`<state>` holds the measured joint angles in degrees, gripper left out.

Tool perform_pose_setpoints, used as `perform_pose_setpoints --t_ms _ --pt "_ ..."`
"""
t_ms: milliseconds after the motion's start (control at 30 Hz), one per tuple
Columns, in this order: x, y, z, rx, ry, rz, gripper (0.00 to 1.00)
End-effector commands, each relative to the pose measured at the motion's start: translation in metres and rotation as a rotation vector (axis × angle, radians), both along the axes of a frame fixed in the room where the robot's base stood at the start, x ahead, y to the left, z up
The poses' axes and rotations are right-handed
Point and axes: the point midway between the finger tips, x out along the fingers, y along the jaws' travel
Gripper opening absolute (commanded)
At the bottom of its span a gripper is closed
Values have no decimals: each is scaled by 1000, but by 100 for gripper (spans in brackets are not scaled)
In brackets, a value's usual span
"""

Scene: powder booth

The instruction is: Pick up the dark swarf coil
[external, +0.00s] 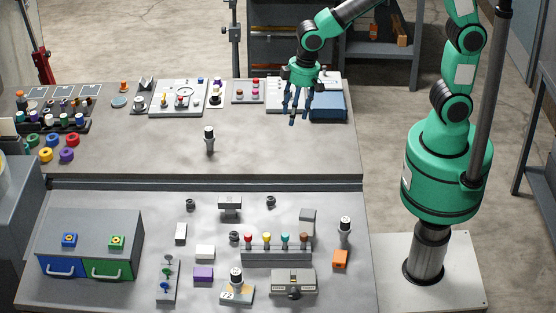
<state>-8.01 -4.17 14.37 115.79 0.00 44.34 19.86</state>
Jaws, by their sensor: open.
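My gripper (298,112) hangs fingers down over the back right of the bench, in front of the blue box. Its dark fingers are spread and nothing shows between them. The dark swarf coil cannot be told for certain. Small dark round pieces lie on the near bench: one at the left (190,204), one at the right (270,201), and one left of the row of coloured knobs (234,237). They are too small to tell which is a coil. My gripper is well behind and apart from all of them.
A grey rack with coloured knobs (276,257), an orange block (340,259) and a drawer unit (92,245) stand on the near bench. The far bench's middle is mostly clear.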

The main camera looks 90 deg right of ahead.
Motion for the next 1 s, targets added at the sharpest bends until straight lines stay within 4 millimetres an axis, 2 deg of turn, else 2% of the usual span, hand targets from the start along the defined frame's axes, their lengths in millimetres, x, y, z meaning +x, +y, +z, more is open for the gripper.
perform_pose_setpoints --t_ms 100,300,600,800,1000 --pt "20 11 -29 0 37 -18 47" --pt "48 30 -80 -3 92 -52 47" --pt "75 53 -150 -12 152 -96 47" --pt "79 58 -169 -15 168 -108 47" --pt "80 59 -170 -14 169 -109 47"
